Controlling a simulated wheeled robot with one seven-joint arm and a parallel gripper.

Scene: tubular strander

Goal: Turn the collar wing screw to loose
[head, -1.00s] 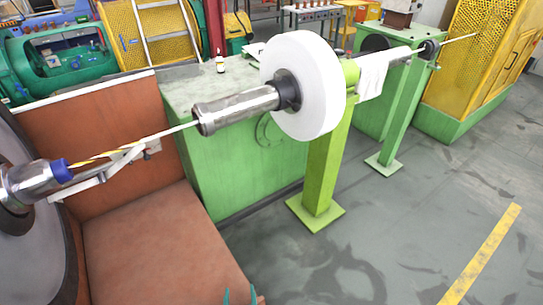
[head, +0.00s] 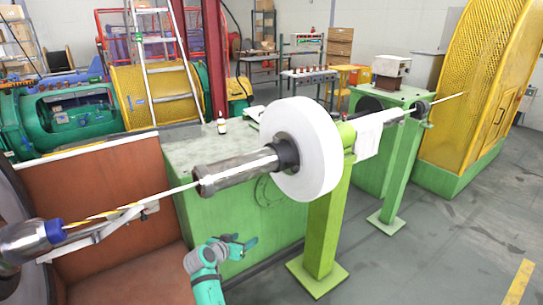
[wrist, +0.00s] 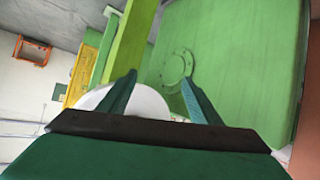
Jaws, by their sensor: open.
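A dark collar (head: 286,155) sits on the steel tube (head: 238,172), against the left face of the white disc (head: 318,150). I cannot make out the wing screw on it at this size. My gripper (head: 246,243) is in the head view, below the tube and in front of the green cabinet, apart from the collar. It is open and empty. In the wrist view its two teal fingers (wrist: 158,78) are spread apart, with part of the white disc (wrist: 150,103) behind them. The collar is not visible in the wrist view.
A green cabinet (head: 225,225) stands behind the tube. A green post (head: 328,225) supports the disc's shaft. A thin rod (head: 150,201) runs from the tube to a blue-tipped cylinder (head: 54,231) at left.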

